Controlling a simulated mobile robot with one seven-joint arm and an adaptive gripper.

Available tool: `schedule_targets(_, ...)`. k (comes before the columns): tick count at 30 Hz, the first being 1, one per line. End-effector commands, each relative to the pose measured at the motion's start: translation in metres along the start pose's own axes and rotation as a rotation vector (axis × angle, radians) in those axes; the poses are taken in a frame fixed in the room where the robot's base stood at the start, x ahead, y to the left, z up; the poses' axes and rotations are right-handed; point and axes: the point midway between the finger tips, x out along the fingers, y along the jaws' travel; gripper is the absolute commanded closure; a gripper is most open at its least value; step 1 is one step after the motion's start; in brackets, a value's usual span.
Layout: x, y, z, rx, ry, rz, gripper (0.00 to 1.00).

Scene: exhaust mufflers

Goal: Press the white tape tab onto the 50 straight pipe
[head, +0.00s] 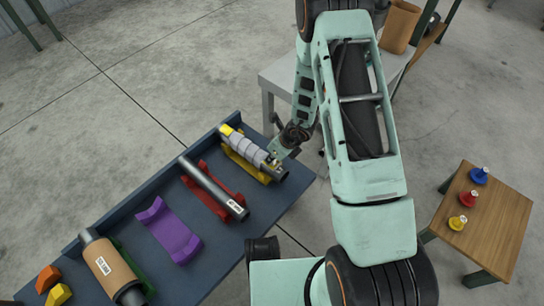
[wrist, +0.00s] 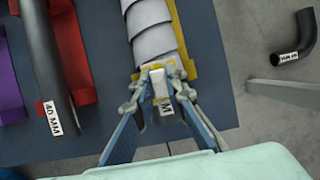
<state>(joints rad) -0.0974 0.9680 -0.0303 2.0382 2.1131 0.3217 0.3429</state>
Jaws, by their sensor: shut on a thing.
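A straight pipe wrapped in overlapping pale grey-white bands (head: 247,150) lies in a yellow cradle (head: 232,157) at the far right end of the blue bench. I take it as the 50 straight pipe; its label (wrist: 167,109) is mostly hidden, with only an "M" readable. In the wrist view the wrapped pipe (wrist: 153,30) runs up from my gripper. My gripper (wrist: 160,80) is over the pipe's near end, shut on the small white tape tab (wrist: 160,87) between its fingertips. I cannot tell whether the tab touches the wrap.
A bare grey pipe (head: 208,183) lies in a red cradle (head: 222,212) beside it, labelled 40 MM. Further left are an empty purple cradle (head: 168,230) and a brown-wrapped pipe (head: 108,266). A wooden table (head: 500,225) with coloured knobs stands right. A bent pipe (wrist: 303,38) lies right.

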Motion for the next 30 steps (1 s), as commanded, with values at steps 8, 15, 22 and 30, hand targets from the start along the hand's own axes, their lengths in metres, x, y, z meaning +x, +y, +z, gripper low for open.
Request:
schedule_targets(8, -0.015, -0.001, 0.006, 0.0, -0.001, -0.001, 0.97)
schedule_targets(15, -0.026, 0.0, 0.011, 0.0, 0.0, -0.001, 0.97)
schedule_targets(22, -0.036, 0.0, 0.015, 0.0, -0.001, -0.001, 0.97)
schedule_targets(30, -0.049, 0.0, 0.02, 0.0, -0.001, -0.001, 0.97)
